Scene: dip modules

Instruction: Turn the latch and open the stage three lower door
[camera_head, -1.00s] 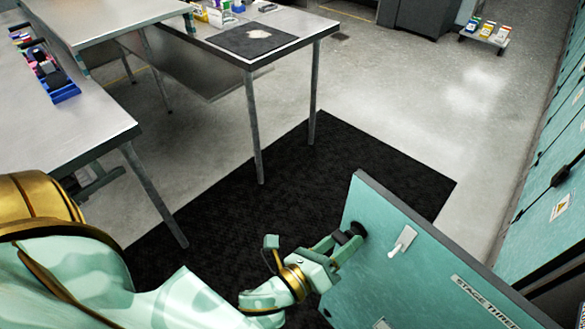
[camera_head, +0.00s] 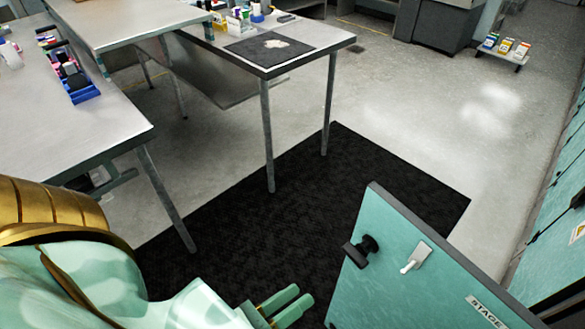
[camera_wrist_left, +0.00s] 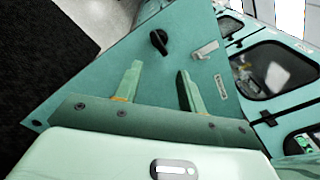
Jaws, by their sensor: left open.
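The teal stage three lower door (camera_head: 400,270) stands swung out from the cabinet row, over the black mat's edge. It carries a black knob latch (camera_head: 361,250), a white lever (camera_head: 415,257) and a label starting "STAGE" (camera_head: 487,310). In the left wrist view the door (camera_wrist_left: 95,85) lies beyond the fingers, with the black latch (camera_wrist_left: 159,41) and the light lever (camera_wrist_left: 205,50) near its upper part. My left gripper (camera_head: 283,305) is open and empty, to the left of the door and apart from the latch. It also shows in the left wrist view (camera_wrist_left: 157,85). My right gripper is not in view.
A black mat (camera_head: 250,220) covers the floor left of the door. A steel table (camera_head: 300,45) and a workbench (camera_head: 60,125) stand to the left. Teal cabinets (camera_head: 560,240) line the right side. Grey floor (camera_head: 430,130) lies clear behind the door.

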